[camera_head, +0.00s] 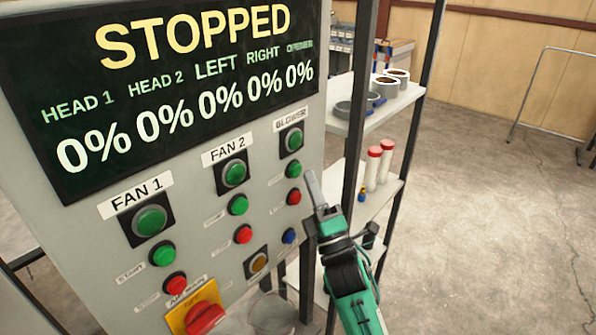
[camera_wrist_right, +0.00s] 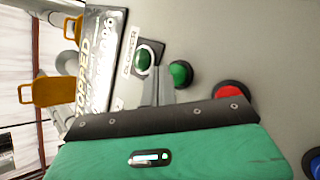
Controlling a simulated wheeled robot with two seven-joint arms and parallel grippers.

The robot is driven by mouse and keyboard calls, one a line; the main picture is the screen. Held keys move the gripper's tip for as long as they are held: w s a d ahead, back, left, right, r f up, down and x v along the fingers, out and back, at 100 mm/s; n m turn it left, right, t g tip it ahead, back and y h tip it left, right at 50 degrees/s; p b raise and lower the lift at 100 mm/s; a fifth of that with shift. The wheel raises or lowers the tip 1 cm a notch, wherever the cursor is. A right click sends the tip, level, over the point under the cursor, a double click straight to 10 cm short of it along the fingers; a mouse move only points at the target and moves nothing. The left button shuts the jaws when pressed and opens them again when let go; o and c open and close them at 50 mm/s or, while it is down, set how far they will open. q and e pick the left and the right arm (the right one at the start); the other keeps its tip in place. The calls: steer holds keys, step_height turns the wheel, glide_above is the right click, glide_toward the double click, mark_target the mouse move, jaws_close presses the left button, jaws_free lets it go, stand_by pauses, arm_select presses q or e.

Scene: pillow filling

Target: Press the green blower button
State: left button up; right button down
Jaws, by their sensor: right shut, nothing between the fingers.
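The large green button (camera_head: 293,140) under the BLOWER label (camera_head: 290,119) is at the right edge of the grey control panel; it also shows in the right wrist view (camera_wrist_right: 144,61). A smaller green button (camera_head: 293,168) is just below it and appears beside my fingers in the wrist view (camera_wrist_right: 180,74). My right gripper (camera_head: 311,178) is shut and empty, its tips close to the panel's right edge, to the right of and lower than the BLOWER button. In the wrist view the fingers (camera_wrist_right: 158,88) overlap the area beside both buttons. I cannot tell whether they touch. My left gripper is out of view.
The screen (camera_head: 160,80) reads STOPPED with all values at 0%. FAN 1 (camera_head: 150,220) and FAN 2 (camera_head: 234,172) buttons are to the left. A red button (camera_head: 293,196) and blue button (camera_head: 289,236) are below. A shelf (camera_head: 400,104) stands behind the arm.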

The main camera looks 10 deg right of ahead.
steer(key=shift+w+a, duration=0.1)
stand_by(0.4)
steer(key=shift+w+a, duration=0.2)
steer(key=shift+w, duration=0.05)
steer(key=shift+w+a+b, duration=0.3)
steer(key=shift+w+b, duration=0.05)
stand_by(0.9)
steer(key=shift+s+d, duration=0.55)
steer(key=shift+s, duration=0.15)
steer(key=s+d, duration=0.1)
steer(key=s, duration=0.1)
steer(key=s+d+p, duration=0.1)
steer(key=s+d, duration=0.1)
stand_by(0.6)
stand_by(0.5)
